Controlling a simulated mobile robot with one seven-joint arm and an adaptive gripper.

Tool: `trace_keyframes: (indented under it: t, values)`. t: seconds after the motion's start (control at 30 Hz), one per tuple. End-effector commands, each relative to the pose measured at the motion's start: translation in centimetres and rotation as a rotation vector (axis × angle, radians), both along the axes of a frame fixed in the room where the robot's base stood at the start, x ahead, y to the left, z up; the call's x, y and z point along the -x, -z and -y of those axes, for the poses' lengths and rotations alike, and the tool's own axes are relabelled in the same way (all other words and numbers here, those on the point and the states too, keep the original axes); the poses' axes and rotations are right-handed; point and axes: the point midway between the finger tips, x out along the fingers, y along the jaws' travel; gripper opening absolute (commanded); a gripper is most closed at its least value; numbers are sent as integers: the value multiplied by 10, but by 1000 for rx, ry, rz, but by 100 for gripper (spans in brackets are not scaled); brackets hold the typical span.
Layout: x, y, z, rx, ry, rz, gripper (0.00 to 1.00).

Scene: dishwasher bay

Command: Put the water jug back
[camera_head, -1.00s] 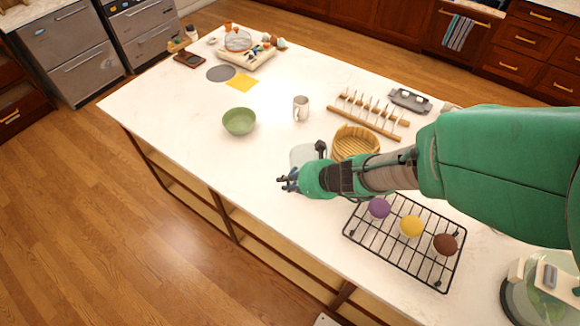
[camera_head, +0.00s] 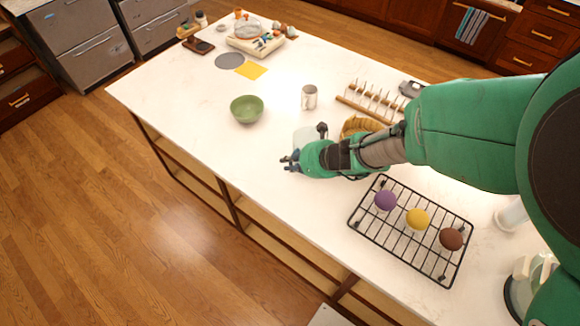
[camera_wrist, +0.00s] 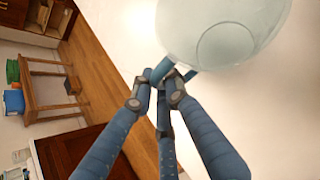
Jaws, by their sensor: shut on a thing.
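The water jug is a pale, see-through vessel that shows partly behind my gripper in the head view (camera_head: 304,136). In the wrist view the jug (camera_wrist: 228,38) fills the top right, with its round outline cut off by the frame edge. My gripper (camera_head: 287,163) is over the front part of the white counter. In the wrist view its blue fingers (camera_wrist: 165,76) close on the jug's handle at the jug's lower left. My gripper hides part of the jug in the head view. I cannot tell whether the jug touches the counter.
A green bowl (camera_head: 246,110) and a metal mug (camera_head: 309,97) stand beyond my gripper. A wicker basket (camera_head: 357,126) is close behind my arm. A black wire rack (camera_head: 390,243) with three coloured rounds lies to the right. The counter left of the bowl is clear.

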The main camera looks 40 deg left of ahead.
Motion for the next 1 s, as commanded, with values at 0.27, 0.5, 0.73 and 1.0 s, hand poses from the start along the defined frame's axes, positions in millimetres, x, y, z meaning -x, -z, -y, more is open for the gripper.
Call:
trace_keyframes:
  t: [0.27, 0.5, 0.73, 1.0]
  values:
    - [0, 23, 0, 0, -1, 1, 0]
    - [0, 22, 0, 0, -1, 1, 0]
    - [0, 26, 0, 0, -1, 1, 20]
    - [0, 25, 0, 0, -1, 1, 33]
